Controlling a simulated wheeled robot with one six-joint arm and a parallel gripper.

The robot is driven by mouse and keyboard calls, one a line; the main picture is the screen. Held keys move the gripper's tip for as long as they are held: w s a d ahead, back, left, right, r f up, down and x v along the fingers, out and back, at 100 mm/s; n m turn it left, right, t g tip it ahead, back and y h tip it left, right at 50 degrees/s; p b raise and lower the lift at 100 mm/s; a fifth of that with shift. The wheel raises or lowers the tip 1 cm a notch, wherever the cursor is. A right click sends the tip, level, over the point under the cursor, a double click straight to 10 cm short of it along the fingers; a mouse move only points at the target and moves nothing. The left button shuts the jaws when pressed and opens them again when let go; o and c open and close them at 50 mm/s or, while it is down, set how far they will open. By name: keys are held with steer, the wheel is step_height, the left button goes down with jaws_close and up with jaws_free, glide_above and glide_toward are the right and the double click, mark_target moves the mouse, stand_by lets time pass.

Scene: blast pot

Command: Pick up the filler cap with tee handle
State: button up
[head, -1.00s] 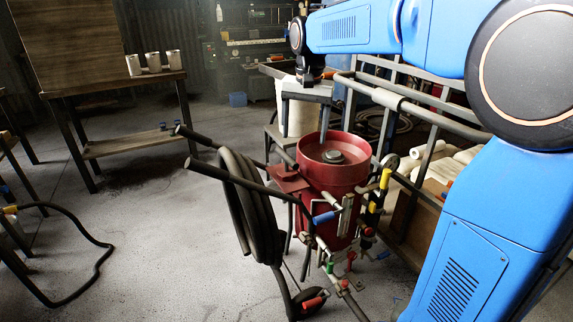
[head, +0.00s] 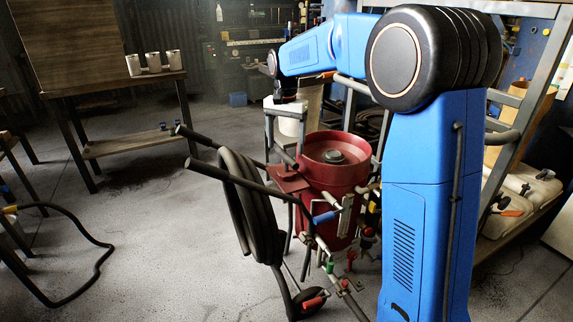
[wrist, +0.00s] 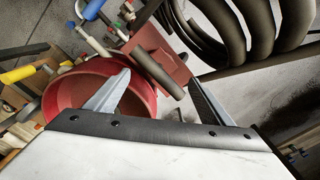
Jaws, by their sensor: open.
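Black hose coils (head: 245,205) and long handles stand left of the pot; valves and pipes (head: 345,225) are on its front. A workbench with cups (head: 151,62) stands back left. The left floor is mostly open.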

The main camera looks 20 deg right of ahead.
mark_target(286, 156)
step_height(286, 156, down, 5)
steer(key=shift+f, duration=0.1)
steer(key=shift+w+d+f, duration=0.1)
steer(key=shift+f, duration=1.25)
steer(key=shift+w+d+f, duration=0.1)
steer(key=shift+f, duration=1.2)
steer(key=c, duration=1.3)
